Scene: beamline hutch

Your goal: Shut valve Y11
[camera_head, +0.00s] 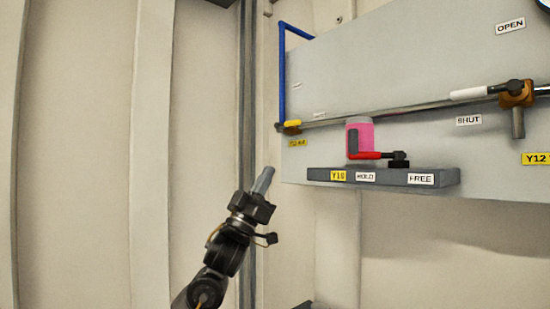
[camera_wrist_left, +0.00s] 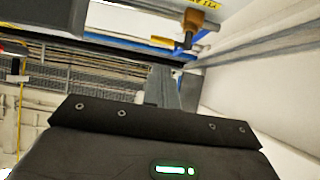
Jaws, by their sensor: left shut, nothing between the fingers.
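Valve Y11 (camera_head: 291,128) sits at the left end of the steel pipe, by the panel's left edge. It has a brass body and a yellow part. A small yellow label (camera_head: 297,143) below it is too blurred to read surely. A long blue bar (camera_head: 282,75) rises upright beside the valve and bends right at its top. In the left wrist view a brass valve body (camera_wrist_left: 201,20) shows at the top, with blue and yellow parts behind. My left gripper (camera_head: 264,180) is shut and empty, below and left of the valve, apart from it. Its fingers also show in the wrist view (camera_wrist_left: 165,88).
Valve Y12 (camera_head: 516,94) has a white handle lying along the pipe (camera_head: 410,106). A pink block (camera_head: 361,135) with a red lever (camera_head: 368,155) stands above the grey Y10 ledge (camera_head: 445,177). OPEN and SHUT labels are on the panel. Free room lies left of the panel.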

